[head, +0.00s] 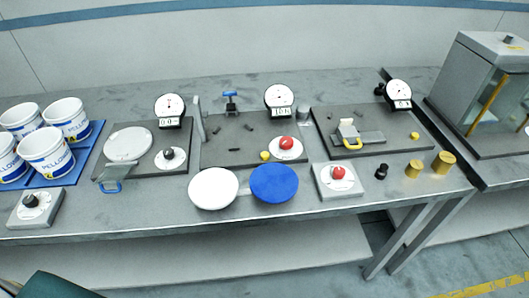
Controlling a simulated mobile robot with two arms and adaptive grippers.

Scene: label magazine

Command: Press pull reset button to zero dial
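Three round white dials stand at the back of the table: a left dial (169,104), a middle dial (279,96) and a right dial (398,92). Each has a small readout below, too small to read surely. Candidate buttons are a red knob (286,143) on the middle plate, a red knob (338,172) on a front box, a black knob (168,153) on the left plate and a black knob (31,199) on the front left box. I cannot tell which is the pull reset button. Neither gripper is in view.
White buckets (47,152) stand on a blue tray (85,158) at left. A white disc (213,188) and a blue disc (274,182) lie near the front edge. Yellow cylinders (443,161) stand at front right. A glass-sided case (490,90) stands far right.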

